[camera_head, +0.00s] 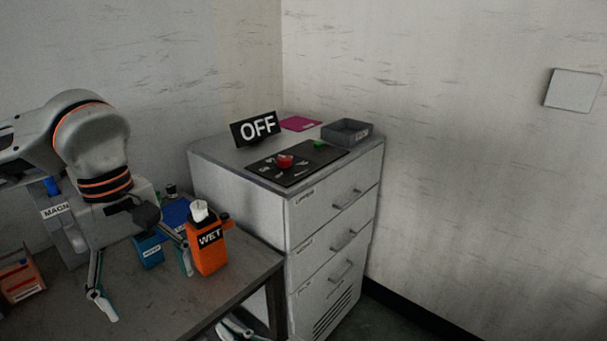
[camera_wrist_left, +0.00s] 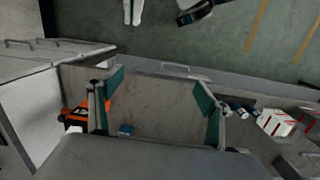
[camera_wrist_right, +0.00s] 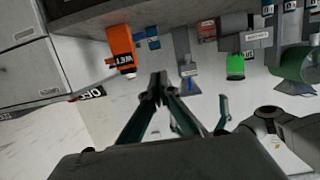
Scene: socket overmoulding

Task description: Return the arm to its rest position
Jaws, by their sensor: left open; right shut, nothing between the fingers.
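My left gripper (camera_head: 147,291) hangs over the table with its fingers spread, empty, beside the orange WET bottle (camera_head: 209,252). In the left wrist view the same gripper (camera_wrist_left: 157,100) has its two fingers wide apart over bare tabletop. My right gripper (camera_head: 235,328) shows only in part at the bottom edge of the head view, low beside the table. In the right wrist view its fingers (camera_wrist_right: 158,88) meet at the tips with nothing between them. The WET bottle (camera_wrist_right: 120,42) and part of the left arm (camera_wrist_right: 280,125) also show there, apart from the right fingers.
A grey drawer cabinet (camera_head: 240,200) stands right of the table (camera_head: 180,310). On it are an OFF sign (camera_head: 255,129), a black panel with a red button (camera_head: 284,161) and a grey tray (camera_head: 346,132). Blue boxes (camera_head: 149,251) and an orange bin (camera_head: 20,276) stand near the left gripper.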

